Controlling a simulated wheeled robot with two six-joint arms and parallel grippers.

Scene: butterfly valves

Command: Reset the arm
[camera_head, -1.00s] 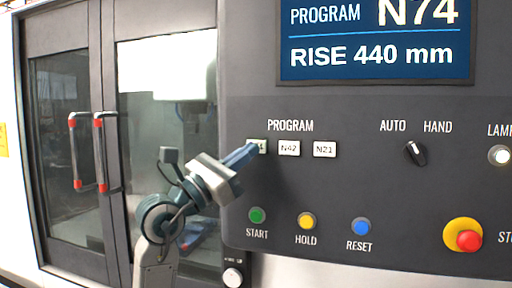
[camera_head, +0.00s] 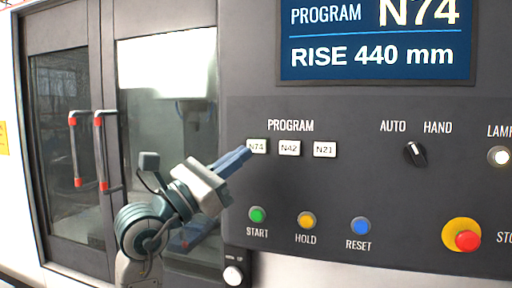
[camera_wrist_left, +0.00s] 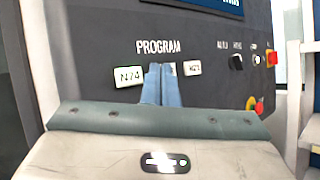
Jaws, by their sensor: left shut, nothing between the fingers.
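My left gripper (camera_head: 240,156) is shut and empty, its blue fingers pointing at the control panel (camera_head: 370,200) just left of and below the N74 button. The gripper also shows in the left wrist view (camera_wrist_left: 161,80), where its fingers cover the middle program button. The program buttons N74 (camera_head: 257,146), N42 (camera_head: 289,148) and N21 (camera_head: 325,149) sit in a row. In the left wrist view the N74 button (camera_wrist_left: 128,76) is clear of the fingers. My right gripper is not in view.
Below are the green START (camera_head: 257,214), yellow HOLD (camera_head: 306,220) and blue RESET (camera_head: 361,226) buttons. A red stop knob (camera_head: 468,240) and an AUTO/HAND switch (camera_head: 415,153) are to the right. The screen (camera_head: 376,40) reads N74, RISE 440 mm. Door handles (camera_head: 100,150) stand out at left.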

